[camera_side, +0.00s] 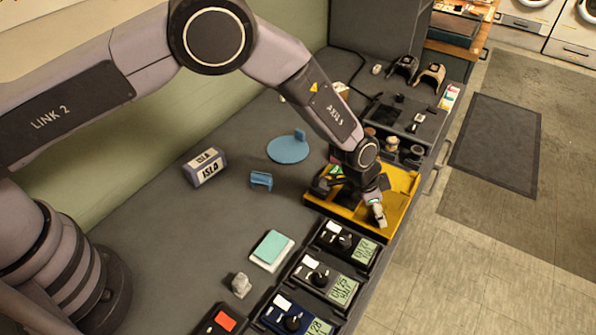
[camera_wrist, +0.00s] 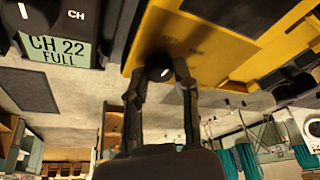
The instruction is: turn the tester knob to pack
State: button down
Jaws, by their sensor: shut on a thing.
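The yellow tester (camera_side: 398,190) lies on the dark bench near its front edge in the side view. It fills the top of the wrist view (camera_wrist: 215,50). A black knob (camera_wrist: 157,66) with a white mark stands out from the tester. My gripper (camera_wrist: 161,76) has its two fingers on either side of the knob, shut on it. In the side view my gripper (camera_side: 376,208) is over the tester's right part and hides the knob. I cannot read the dial markings, so I cannot tell which setting the white mark faces.
A row of charger units (camera_side: 328,279) with green displays stands just in front of the tester. One reads CH 22 FULL in the wrist view (camera_wrist: 58,50). A blue stand (camera_side: 261,180), a blue disc (camera_side: 288,149) and an ISLA box (camera_side: 205,168) lie behind and left.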

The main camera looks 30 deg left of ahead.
jog(key=m+g+h, duration=0.1)
jog(key=m, duration=0.2)
jog(key=shift+w+m, duration=0.15)
jog(key=shift+m, duration=0.25)
jog(key=shift+m+g, duration=0.8)
jog(key=shift+m, duration=0.9)
jog(key=c, duration=0.9)
grip_release()
jog(key=shift+o, duration=0.2)
jog(key=v, duration=1.2)
jog(key=shift+w+a, duration=0.1)
